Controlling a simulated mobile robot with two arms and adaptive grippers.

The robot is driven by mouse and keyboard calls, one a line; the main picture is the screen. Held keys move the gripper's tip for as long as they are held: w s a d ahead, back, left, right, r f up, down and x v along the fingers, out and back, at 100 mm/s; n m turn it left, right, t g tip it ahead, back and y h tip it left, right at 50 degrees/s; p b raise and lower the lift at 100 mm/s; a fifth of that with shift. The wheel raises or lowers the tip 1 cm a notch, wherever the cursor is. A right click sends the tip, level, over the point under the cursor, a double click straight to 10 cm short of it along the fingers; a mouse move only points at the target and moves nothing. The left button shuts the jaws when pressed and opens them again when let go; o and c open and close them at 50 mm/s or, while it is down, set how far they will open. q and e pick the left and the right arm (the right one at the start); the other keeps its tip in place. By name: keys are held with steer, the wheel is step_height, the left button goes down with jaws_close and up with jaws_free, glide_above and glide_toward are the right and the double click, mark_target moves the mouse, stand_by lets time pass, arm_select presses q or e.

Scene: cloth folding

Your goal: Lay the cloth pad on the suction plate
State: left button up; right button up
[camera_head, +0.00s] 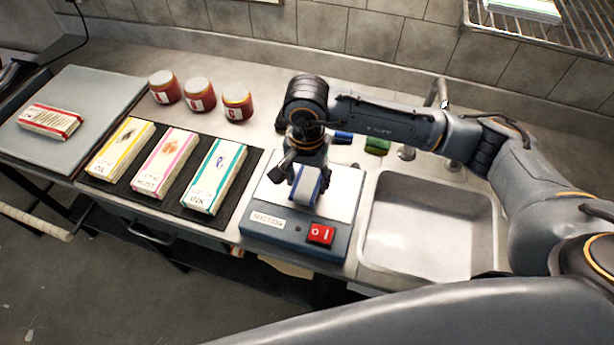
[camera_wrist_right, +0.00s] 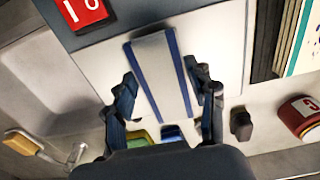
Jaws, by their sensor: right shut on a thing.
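The cloth pad (camera_head: 305,187), white with blue edge stripes, is held by my right gripper (camera_head: 302,172) over the suction plate (camera_head: 341,187). The plate is a white top on a blue-grey box with a red switch at its front. In the right wrist view the pad (camera_wrist_right: 160,75) extends from between the two fingers, with the white plate (camera_wrist_right: 105,58) behind it. The pad lies within the plate's outline. I cannot tell whether it touches the plate. The gripper hides part of the pad and plate. My left gripper is not in view.
A sink (camera_head: 430,225) is just right of the suction box. Three red jars (camera_head: 237,103) stand behind. Small blue and green blocks (camera_head: 376,146) lie behind the plate.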

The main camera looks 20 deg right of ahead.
steer(key=shift+f, duration=0.65)
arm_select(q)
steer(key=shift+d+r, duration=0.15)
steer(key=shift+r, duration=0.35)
arm_select(e)
steer(key=shift+f, duration=0.1)
steer(key=shift+f, duration=0.1)
steer(key=o, duration=1.2)
steer(key=shift+c, duration=0.2)
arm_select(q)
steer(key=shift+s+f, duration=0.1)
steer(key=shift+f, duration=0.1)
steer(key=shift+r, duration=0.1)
